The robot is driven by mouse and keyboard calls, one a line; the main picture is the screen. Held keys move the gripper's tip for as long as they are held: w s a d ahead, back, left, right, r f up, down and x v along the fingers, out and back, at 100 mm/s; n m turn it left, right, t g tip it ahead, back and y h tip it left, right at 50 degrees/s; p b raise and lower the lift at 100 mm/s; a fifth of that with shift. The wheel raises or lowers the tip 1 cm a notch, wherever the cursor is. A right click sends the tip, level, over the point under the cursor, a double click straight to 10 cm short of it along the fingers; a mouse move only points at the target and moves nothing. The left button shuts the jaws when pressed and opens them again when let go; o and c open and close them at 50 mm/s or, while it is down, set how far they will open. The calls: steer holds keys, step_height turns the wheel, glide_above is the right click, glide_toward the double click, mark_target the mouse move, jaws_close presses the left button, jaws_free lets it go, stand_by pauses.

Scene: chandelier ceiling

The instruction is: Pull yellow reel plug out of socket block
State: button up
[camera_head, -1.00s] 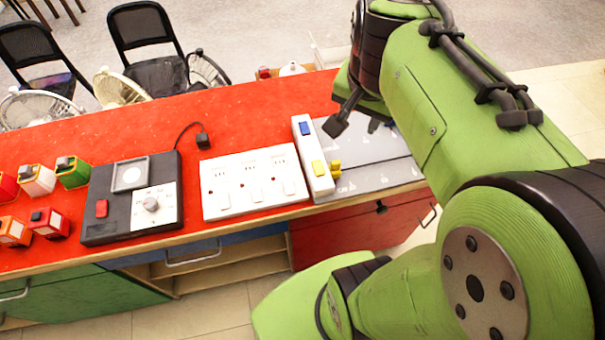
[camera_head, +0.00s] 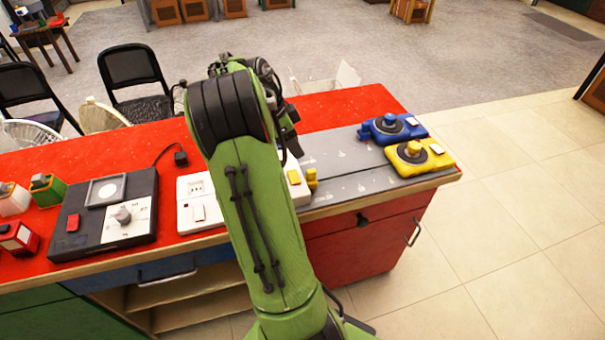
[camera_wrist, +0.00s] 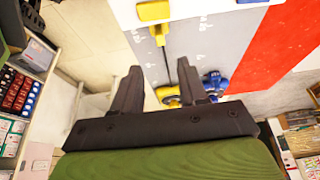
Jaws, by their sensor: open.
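The yellow reel plug (camera_head: 312,178) sticks out of the right side of the white socket block (camera_head: 300,194), beside a yellow switch. In the wrist view the plug (camera_wrist: 158,33) is ahead of my gripper (camera_wrist: 160,74), whose two dark fingers are apart with nothing held. The plug lies beyond the fingertips, roughly in line with the gap between them, and is not touched. In the head view my gripper (camera_head: 291,138) is near the block, partly hidden by my arm. The yellow reel (camera_head: 417,155) sits on the grey board; it also shows between the fingers in the wrist view (camera_wrist: 169,95).
A blue reel (camera_head: 393,127) stands behind the yellow one on the grey board (camera_head: 350,185). My arm covers part of a white socket panel (camera_head: 194,213). A black device with a knob (camera_head: 106,212) is at left on the red counter (camera_head: 340,105). Floor is clear at right.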

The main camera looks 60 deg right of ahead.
mark_target(310, 171)
steer(key=b+x, duration=0.2)
steer(key=x, duration=1)
steer(key=shift+a+b, duration=0.1)
steer(key=shift+b, duration=0.25)
steer(key=shift+w, duration=0.1)
jaws_close()
